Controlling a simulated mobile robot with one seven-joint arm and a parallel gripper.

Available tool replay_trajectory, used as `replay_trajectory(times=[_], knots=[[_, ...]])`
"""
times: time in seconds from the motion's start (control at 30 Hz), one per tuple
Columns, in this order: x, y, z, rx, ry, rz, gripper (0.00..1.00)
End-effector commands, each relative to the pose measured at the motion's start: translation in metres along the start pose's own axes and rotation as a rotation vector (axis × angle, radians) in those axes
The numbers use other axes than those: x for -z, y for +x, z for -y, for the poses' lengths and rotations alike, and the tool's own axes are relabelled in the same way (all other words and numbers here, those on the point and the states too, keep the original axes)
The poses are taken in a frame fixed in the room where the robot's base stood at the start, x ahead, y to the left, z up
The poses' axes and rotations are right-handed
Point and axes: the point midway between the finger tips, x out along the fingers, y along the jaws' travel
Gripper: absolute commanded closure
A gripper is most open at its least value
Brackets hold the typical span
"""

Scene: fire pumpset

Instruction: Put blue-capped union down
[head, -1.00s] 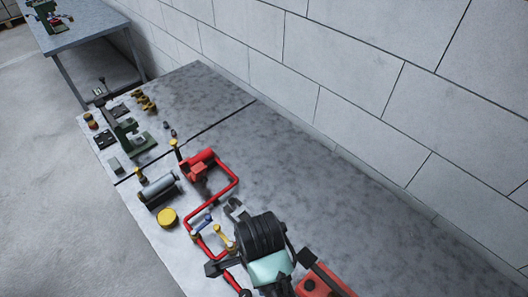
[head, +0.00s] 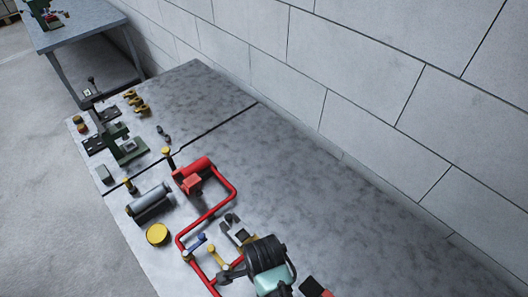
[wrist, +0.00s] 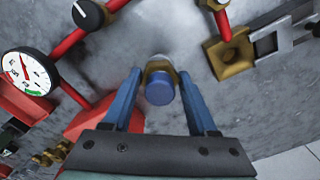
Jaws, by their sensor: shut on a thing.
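The blue-capped union (wrist: 160,87) sits between the two blue fingers of my gripper (wrist: 160,98) in the wrist view. Its blue cap faces the camera, with a brass collar and pale metal body behind it. My gripper is shut on it. Grey bench surface shows around it; I cannot tell whether the union touches the bench. In the head view my arm's black wrist (head: 263,254) is low in the picture, over the near part of the bench, and I cannot make out the fingertips or the held union there.
A red pipe frame (head: 232,190) lies on the bench beside my wrist. A pressure gauge (wrist: 25,70) and black knob (wrist: 88,14) are left in the wrist view; a brass fitting (wrist: 231,54) is right. A yellow disc (head: 157,234) lies left. The bench's wall side is clear.

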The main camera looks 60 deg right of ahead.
Motion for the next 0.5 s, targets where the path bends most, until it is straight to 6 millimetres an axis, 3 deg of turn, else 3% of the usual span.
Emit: replay_trajectory(times=[0.2, 0.5], knots=[[0.0, 0.025, 0.0, 0.0, 0.0, 0.0, 1.0], [0.0, 0.027, 0.001, 0.002, 0.0, 0.0, 1.0]])
